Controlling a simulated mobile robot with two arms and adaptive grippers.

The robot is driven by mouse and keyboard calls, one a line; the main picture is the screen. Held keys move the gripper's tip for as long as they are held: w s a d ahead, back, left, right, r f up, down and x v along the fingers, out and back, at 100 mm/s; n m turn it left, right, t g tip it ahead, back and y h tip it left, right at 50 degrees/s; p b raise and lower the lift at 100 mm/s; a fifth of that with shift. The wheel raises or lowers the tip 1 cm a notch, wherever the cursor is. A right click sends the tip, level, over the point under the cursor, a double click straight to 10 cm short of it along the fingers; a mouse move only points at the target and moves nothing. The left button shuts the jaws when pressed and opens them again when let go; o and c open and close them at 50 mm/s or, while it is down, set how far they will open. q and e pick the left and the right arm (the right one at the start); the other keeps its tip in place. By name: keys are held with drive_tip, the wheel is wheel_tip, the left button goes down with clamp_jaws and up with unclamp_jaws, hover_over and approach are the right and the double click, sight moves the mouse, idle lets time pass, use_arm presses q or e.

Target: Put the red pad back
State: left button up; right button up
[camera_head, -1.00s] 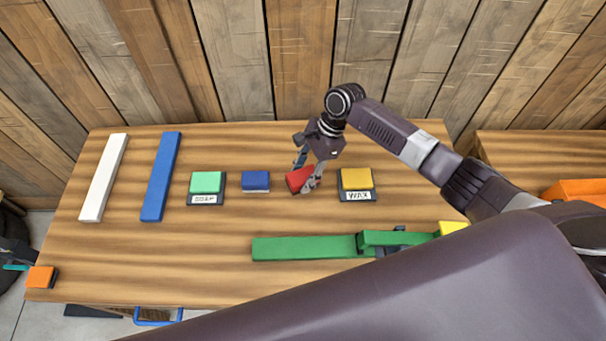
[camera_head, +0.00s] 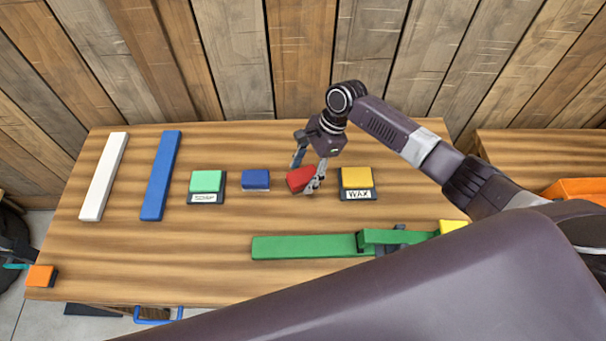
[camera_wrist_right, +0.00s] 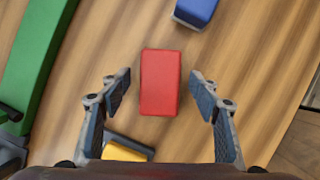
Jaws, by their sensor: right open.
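The red pad (camera_head: 300,179) lies on the wooden table between a blue block and the yellow block. It also shows in the wrist view (camera_wrist_right: 160,82), lying flat and slightly turned. My right gripper (camera_head: 307,178) is open around the red pad, pointing down. In the wrist view its two fingertips (camera_wrist_right: 160,85) stand to the left and right of the pad, with a visible gap on each side. My left gripper does not show clearly in any view.
The blue block (camera_head: 256,180) is left of the pad. The yellow block (camera_head: 357,178) sits on a tray labelled WAX, and a green block (camera_head: 206,182) on a labelled tray. A long green bar (camera_head: 305,246) lies in front. White (camera_head: 104,177) and blue bars (camera_head: 161,176) lie at left.

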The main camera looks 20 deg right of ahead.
drive_tip(key=b+v, duration=0.1)
drive_tip(key=v, duration=1)
drive_tip(key=shift+r, duration=0.15)
